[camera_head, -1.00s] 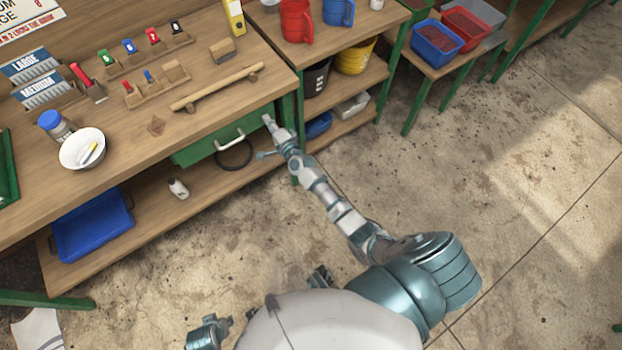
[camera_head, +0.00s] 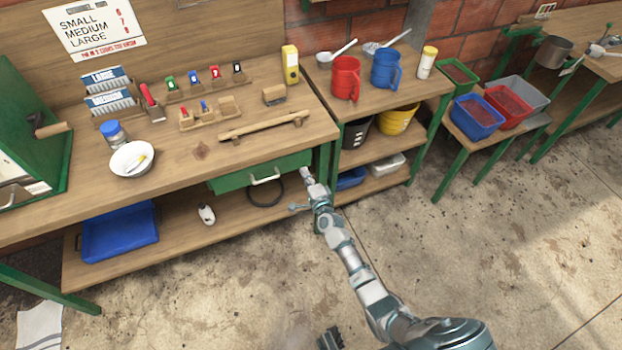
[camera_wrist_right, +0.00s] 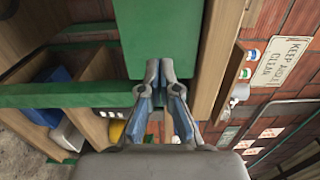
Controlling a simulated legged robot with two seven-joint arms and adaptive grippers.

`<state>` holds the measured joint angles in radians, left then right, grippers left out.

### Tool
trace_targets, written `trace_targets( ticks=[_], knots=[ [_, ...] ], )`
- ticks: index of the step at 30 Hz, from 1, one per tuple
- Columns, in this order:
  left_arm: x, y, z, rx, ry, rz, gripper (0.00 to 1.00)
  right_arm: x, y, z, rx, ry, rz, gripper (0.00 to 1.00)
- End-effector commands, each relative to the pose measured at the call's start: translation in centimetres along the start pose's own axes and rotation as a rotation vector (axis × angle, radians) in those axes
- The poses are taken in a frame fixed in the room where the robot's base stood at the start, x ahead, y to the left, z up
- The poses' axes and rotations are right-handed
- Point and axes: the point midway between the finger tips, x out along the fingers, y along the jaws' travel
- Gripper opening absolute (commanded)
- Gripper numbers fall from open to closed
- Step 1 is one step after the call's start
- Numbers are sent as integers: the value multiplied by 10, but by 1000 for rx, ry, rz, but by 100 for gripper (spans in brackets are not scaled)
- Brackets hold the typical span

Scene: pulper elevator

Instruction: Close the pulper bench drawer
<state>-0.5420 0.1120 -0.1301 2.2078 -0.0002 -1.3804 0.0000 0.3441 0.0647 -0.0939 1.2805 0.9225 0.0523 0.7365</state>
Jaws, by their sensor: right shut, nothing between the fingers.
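The pulper bench drawer (camera_head: 232,182) is a green front with a pale bar handle (camera_head: 265,180), under the right part of the wooden bench top. I cannot tell clearly how far it stands out. My right gripper (camera_head: 306,175) is at the drawer's right end, right of the handle and close to the green bench leg. In the right wrist view, the gripper (camera_wrist_right: 161,66) has its fingertips together and empty, by the lower end of a green panel (camera_wrist_right: 158,35). Whether they touch it is unclear. My left gripper is not clearly seen.
A blue tray (camera_head: 119,235) and a small white bottle (camera_head: 207,214) sit on the lower shelf. A shelf unit with red (camera_head: 346,77) and blue jugs (camera_head: 386,68) stands right.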

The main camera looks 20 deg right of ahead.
Motion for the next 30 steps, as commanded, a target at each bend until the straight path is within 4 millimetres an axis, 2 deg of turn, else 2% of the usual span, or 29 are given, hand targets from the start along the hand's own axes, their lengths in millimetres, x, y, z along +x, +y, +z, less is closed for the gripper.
trace_targets(
  ticks=[6, 13, 18, 23, 26, 29, 30],
  knots=[
    [28, 1, 3, 7, -6, 1, 45, -38, 2, -2, -2, 2, 6, 0],
    [49, 2, 11, 8, -10, 2, 45, -80, 1, -2, -3, 4, 5, 0],
    [56, 2, 12, 9, -12, 2, 45, -95, 3, -3, -2, 4, 6, 0],
    [58, 2, 13, 9, -14, 2, 45, -99, 5, -3, -8, 1, 11, 0],
    [60, 2, 14, 9, -15, 2, 45, -108, 21, 5, -74, -32, 59, 0],
    [69, 3, 20, 10, -21, 2, 45, -134, 62, 22, -241, -121, 177, 0],
    [74, 3, 22, 10, -22, 2, 45, -150, 84, 30, -329, -173, 240, 0]
  ],
)
